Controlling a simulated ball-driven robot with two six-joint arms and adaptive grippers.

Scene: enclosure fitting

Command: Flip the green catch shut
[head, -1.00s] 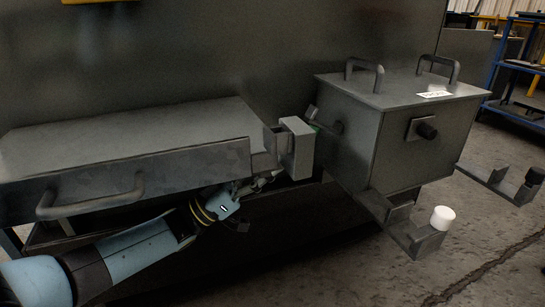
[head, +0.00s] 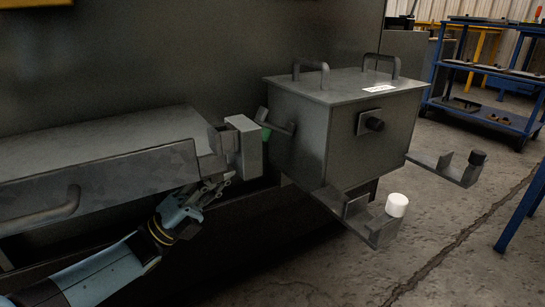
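A small green part (head: 266,133), which looks like the catch, shows between the upright grey block (head: 249,155) and the dark bar (head: 282,127) on the left side of the grey lidded box (head: 345,120). Most of it is hidden behind the block, so its position is unclear. My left gripper (head: 224,181) is below and left of the block, under the end of the grey drawer-like housing (head: 95,160). Its fingers are small and dark here, and I cannot tell whether they are open. Nothing is visibly held. My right gripper is out of view.
A bracket with a white knob (head: 397,205) juts out below the box, and another with a black knob (head: 477,158) stands out to the right. A blue shelf cart (head: 485,118) is at the back right. Concrete floor (head: 455,220) is open at the lower right.

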